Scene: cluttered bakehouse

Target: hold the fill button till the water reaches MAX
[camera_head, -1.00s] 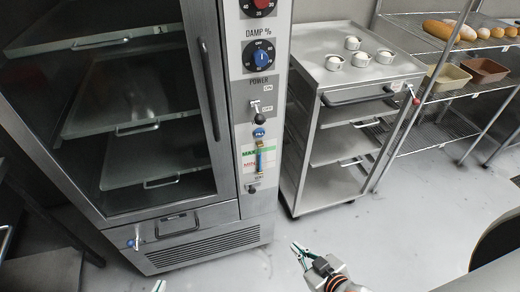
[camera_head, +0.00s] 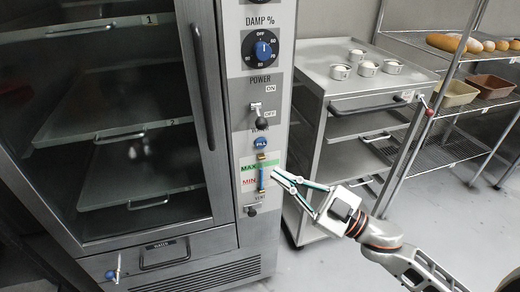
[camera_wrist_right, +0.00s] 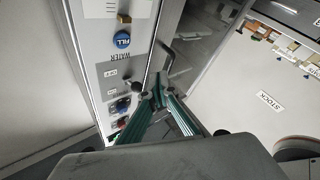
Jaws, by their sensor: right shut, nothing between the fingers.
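The round blue FILL button (camera_head: 262,142) is on the front panel of the steel cabinet. It also shows in the right wrist view (camera_wrist_right: 122,40). Below it is the upright water gauge (camera_head: 261,179), with a green MAX mark (camera_head: 248,168) and a red MIN mark (camera_head: 249,182) beside it. Blue shows in the tube, but its exact level is too small to read. My right gripper (camera_head: 276,174) is shut and empty, its tips just right of the gauge and below the button. In the wrist view its tips (camera_wrist_right: 160,94) are apart from the button. My left gripper is not in view.
The power lever (camera_head: 257,110) is above the button, and a dark knob (camera_head: 252,210) is below the gauge. A wire rack (camera_head: 455,148) with bread and tins is farther right. Floor between is clear.

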